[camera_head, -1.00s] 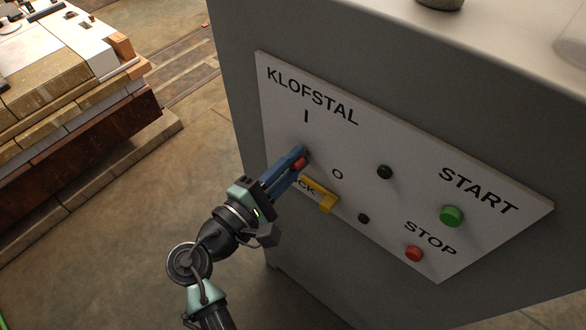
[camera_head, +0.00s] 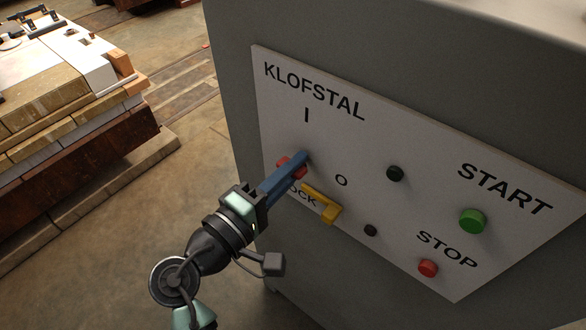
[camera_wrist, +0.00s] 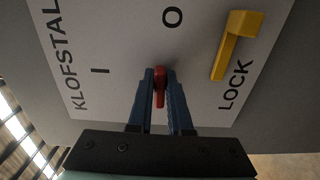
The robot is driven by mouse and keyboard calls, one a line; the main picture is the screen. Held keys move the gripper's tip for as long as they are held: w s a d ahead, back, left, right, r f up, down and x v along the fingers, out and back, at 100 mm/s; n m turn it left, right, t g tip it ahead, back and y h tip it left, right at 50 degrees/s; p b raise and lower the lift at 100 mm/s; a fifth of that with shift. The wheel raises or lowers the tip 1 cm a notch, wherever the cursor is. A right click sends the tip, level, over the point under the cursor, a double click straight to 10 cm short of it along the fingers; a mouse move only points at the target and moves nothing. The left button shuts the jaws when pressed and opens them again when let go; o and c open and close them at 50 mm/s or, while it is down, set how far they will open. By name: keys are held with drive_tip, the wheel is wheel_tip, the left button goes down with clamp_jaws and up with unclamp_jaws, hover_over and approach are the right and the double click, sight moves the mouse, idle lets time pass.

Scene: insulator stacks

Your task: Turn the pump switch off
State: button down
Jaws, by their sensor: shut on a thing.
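The red switch handle (camera_head: 284,161) is on the white KLOFSTAL panel (camera_head: 400,150), below the "I" mark and left of the "O" mark. My gripper (camera_head: 303,158) is at the panel with its blue fingers on the handle. In the wrist view, the red handle (camera_wrist: 159,88) sits between the two fingers of my gripper (camera_wrist: 160,76), which are shut on it. The fingers hide part of the handle in the head view. I cannot tell exactly which mark it points to.
A yellow LOCK lever (camera_head: 322,205) is close to the right of my fingers. A green START button (camera_head: 473,221), a red STOP button (camera_head: 428,268) and two dark lamps are further right. A layered stack (camera_head: 75,105) stands on the floor at left.

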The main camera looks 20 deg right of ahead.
idle(0.3)
drive_tip(key=c, duration=0.9)
unclamp_jaws()
drive_tip(key=b+v, duration=0.2)
drive_tip(key=v, duration=1.1)
drive_tip(key=shift+w, duration=0.1)
